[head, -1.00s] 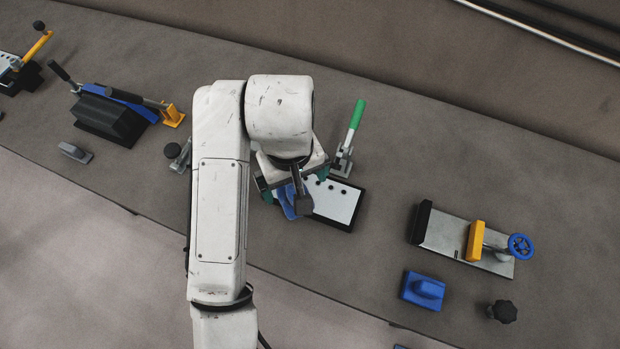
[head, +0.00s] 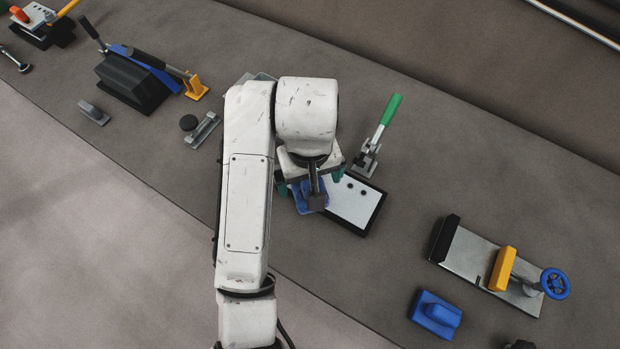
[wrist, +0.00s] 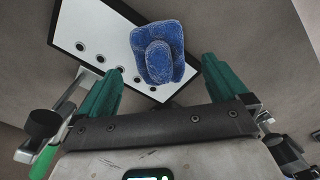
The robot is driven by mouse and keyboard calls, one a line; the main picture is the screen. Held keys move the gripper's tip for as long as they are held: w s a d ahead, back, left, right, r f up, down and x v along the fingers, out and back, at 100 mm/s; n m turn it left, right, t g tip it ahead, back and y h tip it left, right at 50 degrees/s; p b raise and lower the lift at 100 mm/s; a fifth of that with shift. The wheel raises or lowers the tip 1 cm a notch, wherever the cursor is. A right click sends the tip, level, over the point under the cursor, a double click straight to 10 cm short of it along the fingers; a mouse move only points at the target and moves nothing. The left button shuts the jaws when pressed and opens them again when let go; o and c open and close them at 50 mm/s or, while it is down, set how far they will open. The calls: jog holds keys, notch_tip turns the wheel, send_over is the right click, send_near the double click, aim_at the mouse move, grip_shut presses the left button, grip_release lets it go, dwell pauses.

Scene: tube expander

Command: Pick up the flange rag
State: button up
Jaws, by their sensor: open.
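The flange rag is a blue, fuzzy, folded cloth with a raised lump in its middle (wrist: 160,55). It lies at the edge of a white plate with a dark border (wrist: 92,30). In the head view the rag (head: 308,199) shows partly beneath my wrist, at the left end of the plate (head: 355,204). My gripper (wrist: 163,66) is open, with its green fingers apart and the rag seen between and beyond their tips. It also shows from above in the head view (head: 311,184), its fingers partly hidden by the wrist. No grip on the rag is visible.
A green-handled toggle clamp (head: 378,135) stands just behind the plate. A blue block (head: 436,314) and a vise with a blue wheel (head: 490,263) are at right. A black-and-blue lever tool (head: 135,82) and a grey clamp piece (head: 202,130) are at left.

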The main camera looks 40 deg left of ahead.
aim_at(309, 183)
jog(key=shift+w+f+b, duration=0.15)
jog(key=shift+f+b, duration=0.25)
jog(key=shift+f, duration=0.5)
jog(key=shift+a+f, duration=0.1)
jog(key=shift+f, duration=0.8)
jog(key=c, duration=1.2)
jog(key=shift+r, duration=0.1)
